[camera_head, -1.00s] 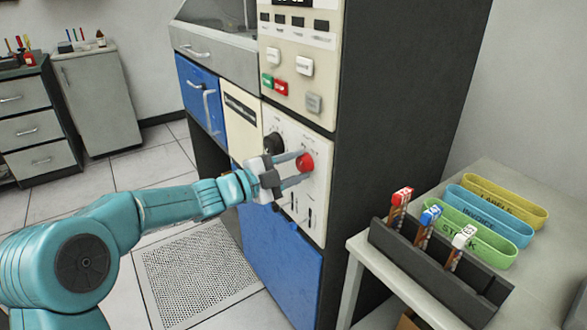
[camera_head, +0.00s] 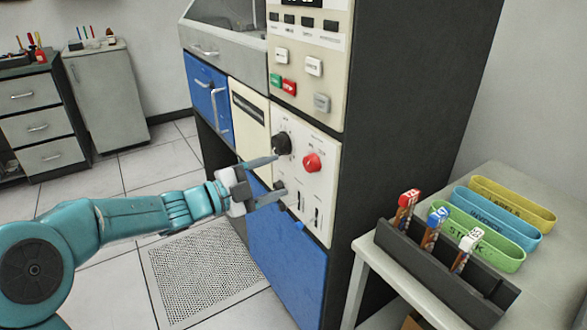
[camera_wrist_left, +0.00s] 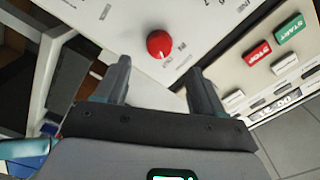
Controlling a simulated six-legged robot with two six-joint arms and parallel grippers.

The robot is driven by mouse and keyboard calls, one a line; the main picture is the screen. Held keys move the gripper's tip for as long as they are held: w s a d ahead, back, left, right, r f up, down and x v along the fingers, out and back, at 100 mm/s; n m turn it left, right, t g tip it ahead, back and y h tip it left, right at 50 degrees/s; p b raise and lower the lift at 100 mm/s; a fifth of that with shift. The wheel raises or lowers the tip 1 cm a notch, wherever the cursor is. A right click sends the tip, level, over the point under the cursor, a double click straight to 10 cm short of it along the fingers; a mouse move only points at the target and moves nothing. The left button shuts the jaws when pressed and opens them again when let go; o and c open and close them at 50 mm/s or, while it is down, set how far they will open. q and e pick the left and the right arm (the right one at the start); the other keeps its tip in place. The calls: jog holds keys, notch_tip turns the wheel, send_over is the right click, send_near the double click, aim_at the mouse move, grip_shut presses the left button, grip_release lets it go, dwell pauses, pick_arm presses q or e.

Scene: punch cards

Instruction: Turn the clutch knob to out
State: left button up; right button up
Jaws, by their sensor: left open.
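A red knob (camera_head: 312,161) sits on the white control panel (camera_head: 318,192) on the machine's front. It also shows in the left wrist view (camera_wrist_left: 160,44), just beyond and between the fingertips. A black knob (camera_head: 282,143) is up and to its left on the same panel. I cannot read which knob is labelled clutch. My left gripper (camera_head: 281,175) is open and empty, left of the red knob and apart from it. Its two fingers also show in the left wrist view (camera_wrist_left: 160,68). My right gripper is not in view.
Slide levers (camera_head: 310,215) sit low on the panel. START and STOP buttons (camera_head: 289,88) are above it. A side table (camera_head: 375,262) at the right holds a dark rack (camera_head: 440,270) and coloured trays (camera_head: 510,205). Open floor lies left of the machine.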

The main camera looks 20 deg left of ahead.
pick_arm(q)
jog(key=v, duration=0.8)
jog(key=shift+s+a, duration=0.2)
